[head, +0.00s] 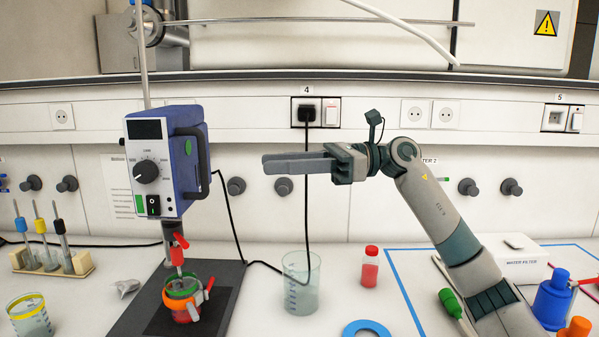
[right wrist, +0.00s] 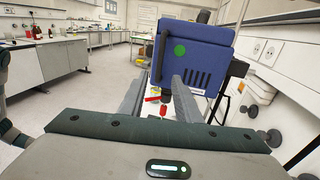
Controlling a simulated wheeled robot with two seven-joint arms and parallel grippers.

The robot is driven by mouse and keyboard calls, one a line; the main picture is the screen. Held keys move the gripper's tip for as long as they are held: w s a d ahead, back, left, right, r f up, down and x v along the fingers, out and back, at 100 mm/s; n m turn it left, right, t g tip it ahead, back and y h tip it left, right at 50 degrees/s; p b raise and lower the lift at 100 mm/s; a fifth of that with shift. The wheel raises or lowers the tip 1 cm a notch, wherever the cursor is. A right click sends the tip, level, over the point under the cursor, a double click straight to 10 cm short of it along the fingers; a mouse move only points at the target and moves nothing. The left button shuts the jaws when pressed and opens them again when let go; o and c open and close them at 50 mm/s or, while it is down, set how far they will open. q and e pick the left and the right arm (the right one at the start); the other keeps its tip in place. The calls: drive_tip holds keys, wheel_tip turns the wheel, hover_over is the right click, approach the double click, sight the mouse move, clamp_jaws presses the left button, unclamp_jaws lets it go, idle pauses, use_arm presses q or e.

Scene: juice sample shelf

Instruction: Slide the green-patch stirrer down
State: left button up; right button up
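The stirrer (head: 178,160) is a blue box motor on an upright metal rod (head: 142,60), with a black handle and a dial. A round green patch (right wrist: 180,50) shows on its side in the right wrist view. Its shaft ends in a red chuck, with a beaker of red liquid (head: 181,311) below in an orange clamp. My right gripper (head: 265,162) points left toward the stirrer's handle side, with a gap between them. Its two fingers are apart and empty, also in the right wrist view (right wrist: 158,88). My left gripper is not in view.
A clear beaker (head: 300,286), a red-capped bottle (head: 370,268) and a blue ring (head: 367,330) stand or lie on the bench below my right arm. A black cable (head: 307,190) hangs from the wall socket. A vial rack (head: 50,264) is at the left.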

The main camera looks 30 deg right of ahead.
drive_tip(key=shift+b+v, duration=0.3)
drive_tip(key=shift+v, duration=1.5)
drive_tip(key=shift+f, duration=0.1)
